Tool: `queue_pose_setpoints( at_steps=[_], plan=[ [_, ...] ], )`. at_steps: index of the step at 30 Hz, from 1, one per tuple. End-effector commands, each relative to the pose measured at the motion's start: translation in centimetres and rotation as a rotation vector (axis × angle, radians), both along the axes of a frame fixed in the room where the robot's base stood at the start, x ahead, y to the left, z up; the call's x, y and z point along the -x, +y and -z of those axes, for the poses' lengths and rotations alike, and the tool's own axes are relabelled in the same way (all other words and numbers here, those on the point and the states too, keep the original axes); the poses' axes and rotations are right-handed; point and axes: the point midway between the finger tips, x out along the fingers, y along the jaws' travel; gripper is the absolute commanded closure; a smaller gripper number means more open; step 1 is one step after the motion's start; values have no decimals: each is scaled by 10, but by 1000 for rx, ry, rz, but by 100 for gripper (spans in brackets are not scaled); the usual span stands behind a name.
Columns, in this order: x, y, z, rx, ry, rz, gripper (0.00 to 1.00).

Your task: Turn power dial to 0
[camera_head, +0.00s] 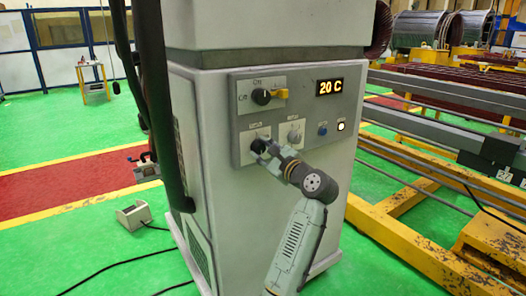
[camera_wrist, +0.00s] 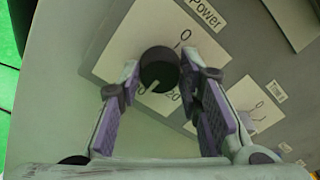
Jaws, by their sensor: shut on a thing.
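The power dial (camera_wrist: 157,66) is a round black knob on a white plate labelled "Power", seen in the wrist view. Its white mark points to the lower left in that view, away from the 0 at the upper right of the knob. My gripper (camera_wrist: 160,76) has its two purple-padded fingers on either side of the knob, shut on it. In the head view my gripper (camera_head: 264,149) reaches the lower left dial of the grey control panel (camera_head: 308,105) and hides part of that dial.
Right of the power dial is the timer dial (camera_head: 294,136). The display (camera_head: 330,87) reads 20 C. A blue button (camera_head: 322,129) and a white button (camera_head: 341,127) sit below it. Yellow rails (camera_head: 405,205) stand at right.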

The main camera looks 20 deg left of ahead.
Motion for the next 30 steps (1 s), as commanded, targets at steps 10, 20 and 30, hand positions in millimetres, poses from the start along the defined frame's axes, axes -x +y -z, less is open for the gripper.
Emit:
queue_pose_setpoints(
  at_steps=[10, 20, 30],
  plan=[
    [0, 0, 1, 13, -15, -1, 96],
    [0, -1, 2, 120, -151, 1, 96],
    [0, 0, 3, 314, -400, 0, 96]
  ],
)
